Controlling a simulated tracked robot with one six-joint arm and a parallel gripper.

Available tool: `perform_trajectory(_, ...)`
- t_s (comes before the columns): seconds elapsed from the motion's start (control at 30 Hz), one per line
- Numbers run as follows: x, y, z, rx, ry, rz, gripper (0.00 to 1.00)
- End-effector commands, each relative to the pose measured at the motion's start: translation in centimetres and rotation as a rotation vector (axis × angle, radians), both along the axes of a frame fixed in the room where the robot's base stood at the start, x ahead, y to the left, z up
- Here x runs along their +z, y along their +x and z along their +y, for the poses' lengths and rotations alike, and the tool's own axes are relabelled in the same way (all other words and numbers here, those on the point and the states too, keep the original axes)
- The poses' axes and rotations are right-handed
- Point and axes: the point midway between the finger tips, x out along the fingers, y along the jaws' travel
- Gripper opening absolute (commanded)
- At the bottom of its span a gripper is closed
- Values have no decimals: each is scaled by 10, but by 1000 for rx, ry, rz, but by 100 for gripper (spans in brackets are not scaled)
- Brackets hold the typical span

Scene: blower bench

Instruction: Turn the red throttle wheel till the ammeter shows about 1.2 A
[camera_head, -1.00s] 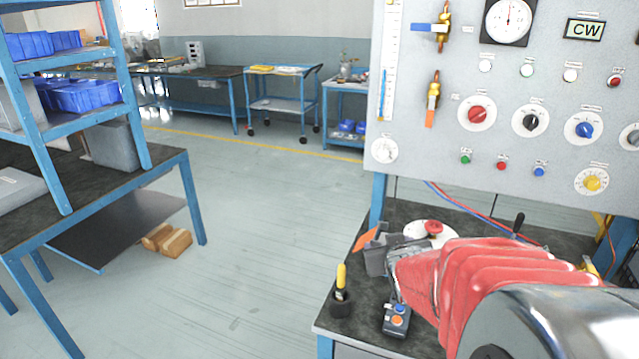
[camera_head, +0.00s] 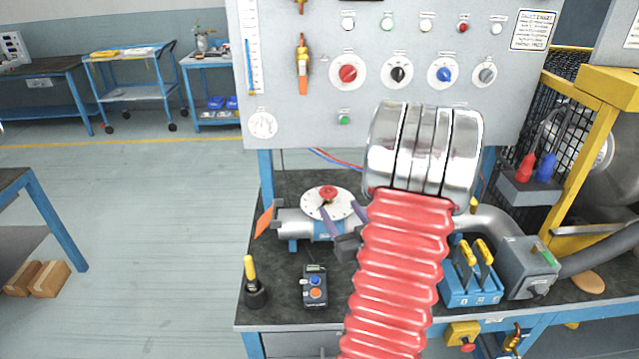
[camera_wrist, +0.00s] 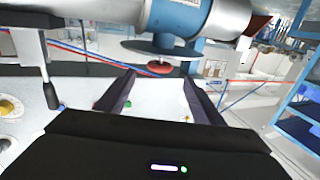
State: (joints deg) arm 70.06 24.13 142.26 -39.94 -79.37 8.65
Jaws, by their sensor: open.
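The red throttle wheel (camera_head: 328,193) sits at the centre of a white scale disc (camera_head: 316,209) on a grey and blue pipe fitting on the bench. In the wrist view the red wheel (camera_wrist: 158,68) shows upside down, beyond and between my fingertips. My gripper (camera_head: 341,206) is open, with its dark fingers reaching over the right part of the disc, close to the wheel. In the wrist view both fingers of my gripper (camera_wrist: 158,78) are apart with nothing held. Whether a finger touches the wheel cannot be told. I cannot make out an ammeter or its reading.
The grey panel (camera_head: 300,150) with knobs stands behind. A blue switch block (camera_head: 470,288) and a grey box (camera_head: 527,266) are at right. The floor at left is mostly clear.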

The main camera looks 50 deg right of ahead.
Motion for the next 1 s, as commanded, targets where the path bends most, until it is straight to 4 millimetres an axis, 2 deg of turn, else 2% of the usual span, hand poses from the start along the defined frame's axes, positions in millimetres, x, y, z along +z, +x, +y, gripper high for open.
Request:
perform_trajectory(0.47, 0, 4, -3, 0, 0, -2, 62)
perform_trajectory(0.67, 0, 22, -13, 1, 0, -2, 62)
perform_trajectory(1.0, 0, 67, -41, 0, -2, -1, 62)
